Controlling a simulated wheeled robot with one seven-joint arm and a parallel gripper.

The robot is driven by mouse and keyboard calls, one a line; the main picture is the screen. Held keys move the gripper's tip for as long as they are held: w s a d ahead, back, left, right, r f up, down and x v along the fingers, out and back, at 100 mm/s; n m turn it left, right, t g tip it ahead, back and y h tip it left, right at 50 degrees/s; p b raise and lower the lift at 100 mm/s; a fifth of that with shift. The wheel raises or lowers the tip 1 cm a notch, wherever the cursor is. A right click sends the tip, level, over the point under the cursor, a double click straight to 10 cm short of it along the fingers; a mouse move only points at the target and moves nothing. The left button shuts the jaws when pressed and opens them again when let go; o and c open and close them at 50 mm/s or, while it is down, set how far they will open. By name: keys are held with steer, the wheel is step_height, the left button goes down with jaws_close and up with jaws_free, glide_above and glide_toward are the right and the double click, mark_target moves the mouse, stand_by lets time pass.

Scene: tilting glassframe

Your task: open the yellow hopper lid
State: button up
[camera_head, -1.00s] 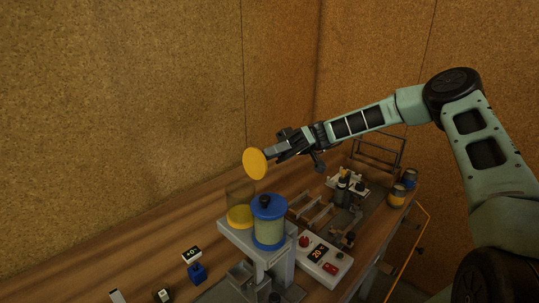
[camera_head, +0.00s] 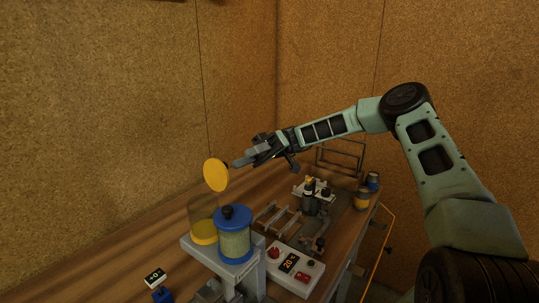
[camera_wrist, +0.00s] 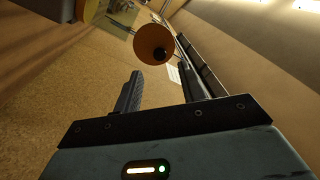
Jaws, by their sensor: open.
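The yellow lid (camera_head: 216,175) stands raised and steeply tilted above the clear hopper with a yellow base (camera_head: 203,232). The hopper's top looks uncovered. In the wrist view the lid (camera_wrist: 150,36) is an orange disc with a dark knob, out beyond my fingertips. My gripper (camera_head: 236,163) is just right of the lid in the head view, and its open fingers show in the wrist view (camera_wrist: 160,80). Nothing is between the fingers. A small gap seems to separate the fingertips from the lid. The lid's hinge is hard to make out.
A blue-lidded hopper (camera_head: 233,236) stands close beside the yellow one on a grey stand. Racks and small jars (camera_head: 362,198) fill the bench further back. The bench along the left wall is mostly clear.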

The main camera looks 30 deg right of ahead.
steer(key=b+v, duration=0.3)
steer(key=v, duration=0.8)
steer(key=shift+d, duration=0.3)
steer(key=shift+w, duration=0.2)
